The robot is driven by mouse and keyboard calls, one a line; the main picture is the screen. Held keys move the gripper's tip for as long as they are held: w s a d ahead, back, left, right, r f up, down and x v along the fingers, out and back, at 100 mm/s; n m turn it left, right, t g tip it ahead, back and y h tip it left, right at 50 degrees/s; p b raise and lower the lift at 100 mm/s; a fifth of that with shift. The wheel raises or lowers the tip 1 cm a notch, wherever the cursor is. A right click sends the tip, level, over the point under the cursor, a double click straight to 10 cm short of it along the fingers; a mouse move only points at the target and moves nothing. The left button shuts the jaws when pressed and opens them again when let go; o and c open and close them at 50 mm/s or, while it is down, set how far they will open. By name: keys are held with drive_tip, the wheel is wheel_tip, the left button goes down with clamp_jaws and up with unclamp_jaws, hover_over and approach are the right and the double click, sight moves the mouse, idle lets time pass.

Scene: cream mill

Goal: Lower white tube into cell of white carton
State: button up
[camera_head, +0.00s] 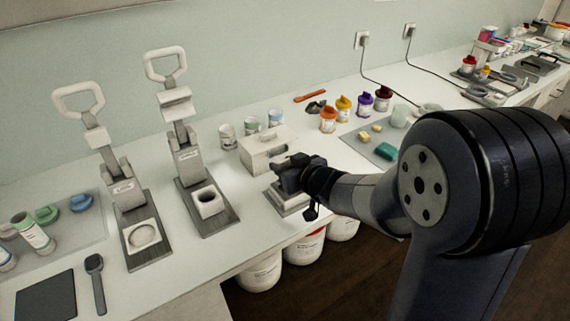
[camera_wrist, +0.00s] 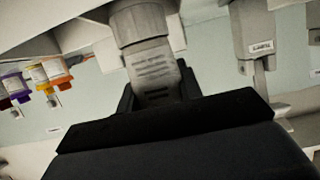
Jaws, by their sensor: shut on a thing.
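My gripper (camera_head: 289,175) reaches in from the right over the counter, just in front of a pale box with a handle. In the wrist view its dark jaws are shut on a pale tube (camera_wrist: 153,75) with dark printed lines and a wider end (camera_wrist: 138,22). The tube is hidden behind the gripper in the head view. A low pale block (camera_head: 288,203) sits under the gripper, partly covered by it. I cannot tell whether this block or the pale handled box (camera_head: 262,157) is the white carton. No cells show, and I cannot tell whether the tube touches anything.
Two lever presses (camera_head: 187,160) (camera_head: 122,190) stand on the left; the nearer-middle one bears a square open cup (camera_head: 207,201). Small tubs (camera_head: 250,125) stand behind the handled box. Coloured jars (camera_head: 343,107) and a grey tray (camera_head: 368,146) are to the right. White buckets (camera_head: 303,250) stand below the counter edge.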

drive_tip(key=shift+f, duration=0.15)
drive_tip(key=shift+f+b, duration=0.75)
drive_tip(key=shift+f, duration=0.25)
idle(0.4)
drive_tip(key=shift+f+b, duration=0.4)
drive_tip(key=shift+b, duration=0.05)
drive_tip(key=shift+f, duration=0.2)
idle(0.4)
drive_tip(key=o, duration=1.1)
drive_tip(key=shift+o, duration=0.2)
drive_tip(key=shift+r, duration=0.15)
